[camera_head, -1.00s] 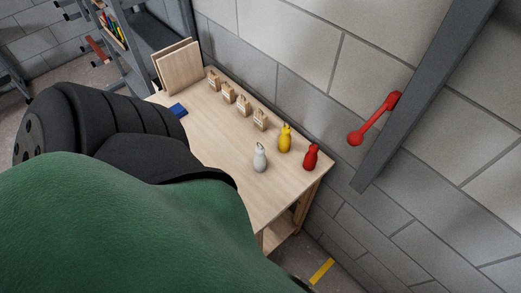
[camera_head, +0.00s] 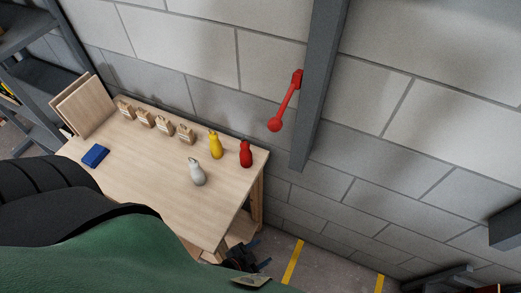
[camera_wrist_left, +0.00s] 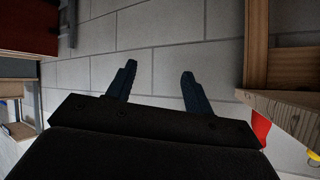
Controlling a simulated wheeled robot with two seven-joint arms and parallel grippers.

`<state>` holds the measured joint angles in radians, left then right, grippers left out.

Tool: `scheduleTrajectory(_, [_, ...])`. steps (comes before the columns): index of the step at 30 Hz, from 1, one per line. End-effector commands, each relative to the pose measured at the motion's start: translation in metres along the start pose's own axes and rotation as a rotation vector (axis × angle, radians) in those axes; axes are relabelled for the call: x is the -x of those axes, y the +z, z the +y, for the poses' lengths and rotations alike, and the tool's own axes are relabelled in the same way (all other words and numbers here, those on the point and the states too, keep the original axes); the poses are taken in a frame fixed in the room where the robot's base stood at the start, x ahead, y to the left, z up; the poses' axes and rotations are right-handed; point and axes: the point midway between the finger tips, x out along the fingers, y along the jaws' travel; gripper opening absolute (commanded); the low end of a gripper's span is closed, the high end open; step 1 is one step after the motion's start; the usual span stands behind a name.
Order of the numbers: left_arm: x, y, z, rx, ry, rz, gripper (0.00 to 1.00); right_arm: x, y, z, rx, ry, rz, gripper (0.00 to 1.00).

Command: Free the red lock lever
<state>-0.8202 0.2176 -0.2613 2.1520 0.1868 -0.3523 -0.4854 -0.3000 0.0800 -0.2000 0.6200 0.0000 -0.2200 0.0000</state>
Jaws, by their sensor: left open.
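The red lock lever (camera_head: 286,101) is on the grey block wall, right beside the left edge of a dark upright post. Its top end is at the post and its arm slants down and left to a round red knob. In the wrist view my left gripper (camera_wrist_left: 158,72) is open, with nothing between its dark fingers and only wall beyond them. A dark shape that looks like my left gripper (camera_head: 243,257) shows low in the head view, past the table's right end, well below the lever and apart from it. My right gripper is not in view.
A wooden table (camera_head: 150,195) stands left of the lever against the wall.

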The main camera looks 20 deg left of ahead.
Motion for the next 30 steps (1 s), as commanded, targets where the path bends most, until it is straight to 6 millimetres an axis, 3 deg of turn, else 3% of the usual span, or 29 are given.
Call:
scheduleTrajectory(1, [0.003, -0.035, -0.011, -0.046, -0.030, 0.087, 0.52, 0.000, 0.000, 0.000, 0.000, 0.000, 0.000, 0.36])
scheduleTrajectory(3, [0.010, -0.081, -0.032, -0.129, -0.091, 0.210, 0.52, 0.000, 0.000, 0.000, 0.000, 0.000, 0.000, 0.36])
scheduleTrajectory(6, [0.022, -0.137, -0.070, -0.271, -0.204, 0.370, 0.52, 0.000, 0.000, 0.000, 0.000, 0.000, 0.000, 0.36])
scheduleTrajectory(12, [0.051, -0.217, -0.149, -0.619, -0.449, 0.641, 0.52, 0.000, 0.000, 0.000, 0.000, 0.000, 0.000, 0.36])
scheduleTrajectory(16, [0.073, -0.261, -0.190, -0.877, -0.588, 0.808, 0.52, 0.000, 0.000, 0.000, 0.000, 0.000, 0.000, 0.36])
scheduleTrajectory(21, [0.104, -0.308, -0.224, -1.234, -0.726, 1.029, 0.52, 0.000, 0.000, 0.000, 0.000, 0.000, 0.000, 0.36])
scheduleTrajectory(25, [0.127, -0.334, -0.238, -1.518, -0.787, 1.193, 0.52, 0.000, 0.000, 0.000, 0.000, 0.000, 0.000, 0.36])
scheduleTrajectory(30, [0.149, -0.352, -0.253, -1.904, -0.799, 1.386, 0.52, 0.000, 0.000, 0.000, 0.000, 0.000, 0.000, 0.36])
